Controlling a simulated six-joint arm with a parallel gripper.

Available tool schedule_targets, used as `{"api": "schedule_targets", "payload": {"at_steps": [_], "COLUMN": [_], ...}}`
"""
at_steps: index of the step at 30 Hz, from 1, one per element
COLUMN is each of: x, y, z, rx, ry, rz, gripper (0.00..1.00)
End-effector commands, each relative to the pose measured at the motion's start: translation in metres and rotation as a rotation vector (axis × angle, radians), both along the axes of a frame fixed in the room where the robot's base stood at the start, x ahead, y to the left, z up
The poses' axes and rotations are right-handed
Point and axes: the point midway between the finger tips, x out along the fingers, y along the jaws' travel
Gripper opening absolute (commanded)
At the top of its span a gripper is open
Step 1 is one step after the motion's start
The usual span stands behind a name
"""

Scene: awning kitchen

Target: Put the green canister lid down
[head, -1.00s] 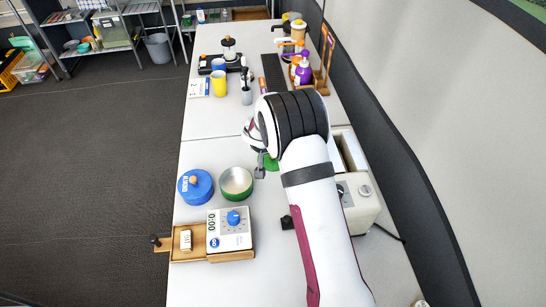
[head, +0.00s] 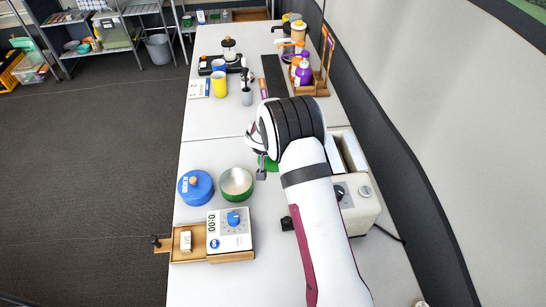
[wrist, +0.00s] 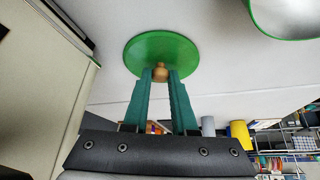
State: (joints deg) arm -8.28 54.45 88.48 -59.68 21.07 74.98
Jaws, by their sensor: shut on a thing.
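The green canister lid (wrist: 160,48) is a round green disc with a brass-coloured knob (wrist: 161,70). My gripper (wrist: 160,75) is shut on the knob, one finger on each side. In the head view only a green part of the lid (head: 269,163) shows behind my gripper (head: 261,172). I cannot tell whether the lid touches the table. The open green canister (head: 236,184) stands on the table to the left of the lid; its rim is at the upper right of the wrist view (wrist: 285,36).
A blue lidded canister (head: 195,187) stands left of the green one. A beige appliance (head: 358,205) is to the right. Mugs and bottles stand farther back. The table (head: 215,158) is clear behind the canisters.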

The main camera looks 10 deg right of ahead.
Motion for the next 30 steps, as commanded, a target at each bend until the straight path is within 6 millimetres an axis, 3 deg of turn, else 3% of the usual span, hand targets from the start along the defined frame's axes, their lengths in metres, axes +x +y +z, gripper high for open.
{"api": "schedule_targets", "payload": {"at_steps": [3,10,15,24,30], "x": [0.001,0.001,0.004,0.023,0.024], "y": [0.000,0.000,0.009,0.086,0.093], "z": [0.009,0.070,0.097,0.099,0.053], "rx": [0.000,0.001,0.001,0.003,0.001], "ry": [-0.002,-0.006,0.000,0.003,0.003], "rz": [-0.002,-0.002,0.037,0.357,0.393], "gripper": [0.00,0.00,0.00,0.00,0.00]}}
